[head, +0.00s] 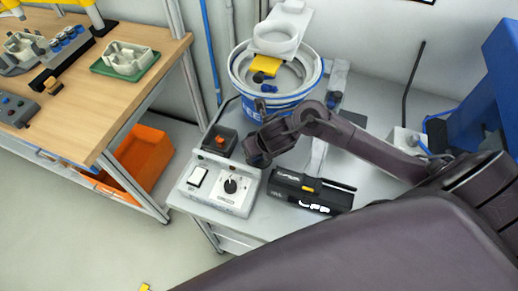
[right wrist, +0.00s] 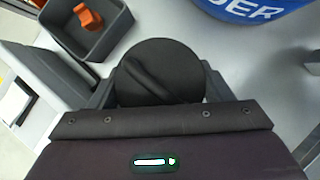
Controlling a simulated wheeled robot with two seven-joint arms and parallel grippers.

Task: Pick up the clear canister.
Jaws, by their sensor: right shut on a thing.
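My right gripper (head: 260,148) is above the grey bench, between the control box and the blue-and-white bowl feeder. In the right wrist view, its two fingers (right wrist: 159,90) are shut on a dark round thing (right wrist: 158,62) with a bar-like handle across its top. Only the top of this thing shows; its sides are hidden, and I cannot tell whether it is the clear canister or whether it touches the bench. No clear-walled canister can be made out in either view. My left gripper is not in view.
The bowl feeder (head: 276,102) stands behind the gripper. A dark open bin with an orange item (head: 219,141) and a control box (head: 222,188) are at its left. A black device (head: 312,191) lies in front at right. A wooden table (head: 110,90) is further left.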

